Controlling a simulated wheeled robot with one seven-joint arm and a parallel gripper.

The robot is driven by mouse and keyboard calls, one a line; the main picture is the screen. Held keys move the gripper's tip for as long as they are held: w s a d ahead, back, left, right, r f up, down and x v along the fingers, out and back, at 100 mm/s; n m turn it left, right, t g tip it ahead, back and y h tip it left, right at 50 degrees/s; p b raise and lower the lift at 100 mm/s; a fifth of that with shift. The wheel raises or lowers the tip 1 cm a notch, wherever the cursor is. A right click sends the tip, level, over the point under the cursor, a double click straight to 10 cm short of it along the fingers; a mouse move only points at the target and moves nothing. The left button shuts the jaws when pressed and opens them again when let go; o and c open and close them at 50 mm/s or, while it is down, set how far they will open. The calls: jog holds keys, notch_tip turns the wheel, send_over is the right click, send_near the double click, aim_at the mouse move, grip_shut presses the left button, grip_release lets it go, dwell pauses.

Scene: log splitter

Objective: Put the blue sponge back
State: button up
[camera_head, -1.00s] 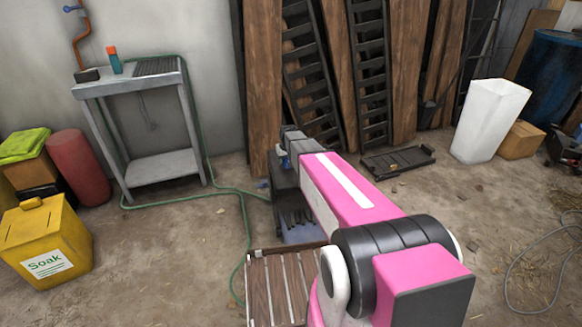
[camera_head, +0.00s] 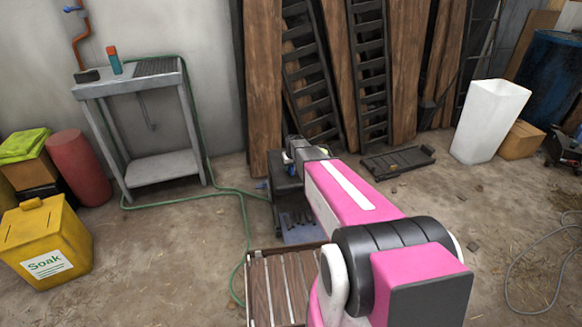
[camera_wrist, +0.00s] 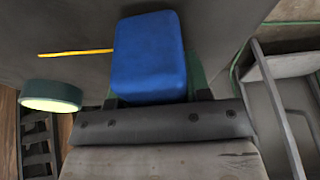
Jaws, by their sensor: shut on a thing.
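The blue sponge (camera_wrist: 150,52) is held in my gripper (camera_wrist: 153,88) in the wrist view. The fingers are shut on its sides, and the sponge sticks out beyond them over a dark grey surface (camera_wrist: 215,35). I cannot tell how far it is from that surface. In the head view my gripper (camera_head: 294,150) is small, at the far end of my pink arm, over a dark cart or stand (camera_head: 285,185). The sponge is not clear there.
A green round thing with a pale face (camera_wrist: 50,96) and a thin yellow stick (camera_wrist: 75,53) are near the sponge. A grey sink stand (camera_head: 150,85) is at the left. A slatted wooden piece (camera_head: 280,285) is in front, beside my arm. Open floor lies to the right.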

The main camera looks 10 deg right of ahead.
jog(key=shift+f, duration=0.45)
jog(key=o, duration=0.9)
jog(key=shift+r, duration=0.1)
jog(key=v, duration=1)
jog(key=shift+w+a+r, duration=0.2)
jog(key=shift+w+a, duration=0.05)
jog(key=shift+w, duration=0.05)
jog(key=shift+s+r, duration=0.1)
jog(key=shift+r, duration=0.2)
jog(key=shift+s+r, duration=0.15)
jog(key=shift+s, duration=0.1)
jog(key=s+r+g, duration=0.1)
jog(key=s, duration=0.9)
jog(key=s+r+m+g, duration=0.1)
jog(key=s, duration=0.9)
jog(key=s+r+m+g, duration=0.1)
jog(key=s, duration=0.9)
jog(key=shift+r+h, duration=0.2)
jog(key=shift+h, duration=0.1)
